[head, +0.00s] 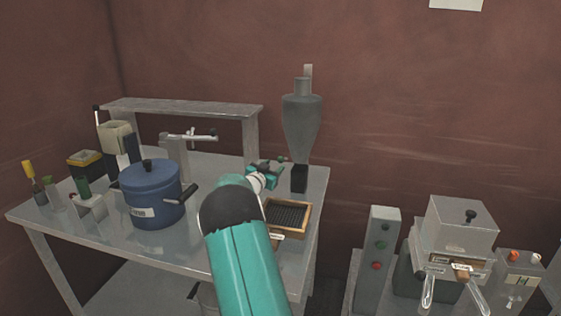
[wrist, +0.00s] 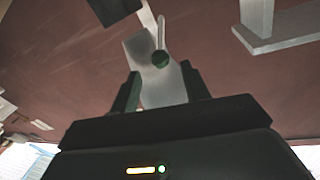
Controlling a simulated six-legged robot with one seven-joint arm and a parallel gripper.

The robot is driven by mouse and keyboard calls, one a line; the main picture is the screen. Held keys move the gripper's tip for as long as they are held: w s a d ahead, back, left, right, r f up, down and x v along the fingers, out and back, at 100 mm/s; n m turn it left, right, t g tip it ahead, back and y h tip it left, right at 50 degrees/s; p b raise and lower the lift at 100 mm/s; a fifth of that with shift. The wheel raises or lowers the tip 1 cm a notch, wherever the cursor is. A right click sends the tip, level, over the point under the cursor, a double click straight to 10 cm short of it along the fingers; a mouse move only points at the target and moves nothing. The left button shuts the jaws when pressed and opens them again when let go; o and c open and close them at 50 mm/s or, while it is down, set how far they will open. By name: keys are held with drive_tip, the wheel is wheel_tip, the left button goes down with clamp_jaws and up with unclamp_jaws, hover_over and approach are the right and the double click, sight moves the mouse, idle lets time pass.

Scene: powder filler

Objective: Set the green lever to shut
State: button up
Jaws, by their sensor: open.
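The green lever shows in the wrist view as a pale rod with a dark green round knob (wrist: 160,59), in front of a light grey metal part (wrist: 162,88). My gripper (wrist: 160,90) is open, with one finger on each side of the picture below the knob. The knob lies between the lines of the fingers, beyond their tips, and nothing is held. In the head view my gripper (head: 265,172) is at the right back of the metal table, beside the grey hopper (head: 302,120). My arm and gripper hide much of the lever there.
The metal table (head: 120,235) bears a blue pot (head: 155,195), a wooden-framed tray (head: 300,232) by my arm, and a raised shelf (head: 185,106) behind. Small tools stand at the left. A grey box with coloured buttons (head: 380,258) and another machine (head: 455,240) stand at the right.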

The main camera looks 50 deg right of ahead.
sight(279, 161)
drive_tip(key=x, duration=0.6)
drive_tip(key=shift+d, duration=0.25)
clamp_jaws()
